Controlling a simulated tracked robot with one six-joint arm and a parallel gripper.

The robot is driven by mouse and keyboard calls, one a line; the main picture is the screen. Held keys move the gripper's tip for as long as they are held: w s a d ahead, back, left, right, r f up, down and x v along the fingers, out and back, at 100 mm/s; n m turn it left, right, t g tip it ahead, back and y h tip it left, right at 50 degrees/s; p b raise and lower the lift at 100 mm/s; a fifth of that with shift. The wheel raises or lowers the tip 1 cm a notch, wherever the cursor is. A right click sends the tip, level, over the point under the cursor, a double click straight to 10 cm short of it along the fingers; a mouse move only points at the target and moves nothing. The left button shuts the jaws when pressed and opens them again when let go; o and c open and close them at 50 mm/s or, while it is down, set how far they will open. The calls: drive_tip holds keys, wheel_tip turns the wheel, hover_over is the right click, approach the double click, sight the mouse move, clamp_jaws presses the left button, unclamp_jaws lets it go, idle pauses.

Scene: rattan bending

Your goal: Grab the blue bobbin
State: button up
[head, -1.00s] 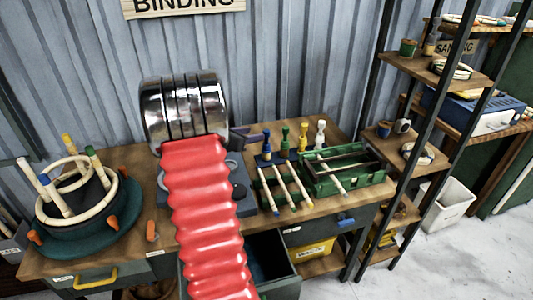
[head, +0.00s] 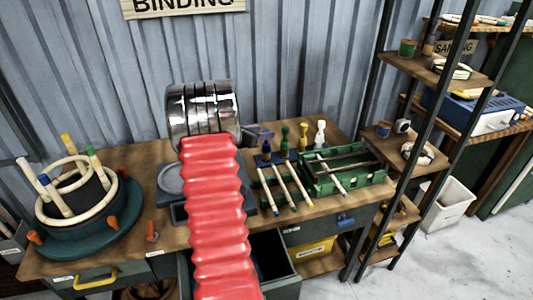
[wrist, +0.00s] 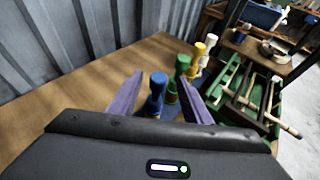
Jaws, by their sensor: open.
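The blue bobbin (wrist: 157,90) stands upright between the two purple fingers of my gripper (wrist: 160,79) in the wrist view. The fingers are open, with a gap on each side of it. In the head view the blue bobbin (head: 266,145) is leftmost in a row, beside my gripper's purple fingertips (head: 262,133). The green bobbin (wrist: 181,70) stands just behind it, close to the right finger. My gripper's body hides the front of the bench in the wrist view.
Yellow (head: 303,138) and white (head: 320,134) bobbins continue the row to the right. A green tray (head: 360,180) with rods is right of it, and tipped rods (head: 300,190) lie in front. A round bending form (head: 85,220) stands at left. A corrugated wall is behind.

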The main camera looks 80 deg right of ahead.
drive_tip(key=shift+s+d+f, duration=0.25)
drive_tip(key=shift+d+f, duration=0.05)
drive_tip(key=shift+d, duration=0.3)
drive_tip(key=shift+c, duration=0.5)
clamp_jaws()
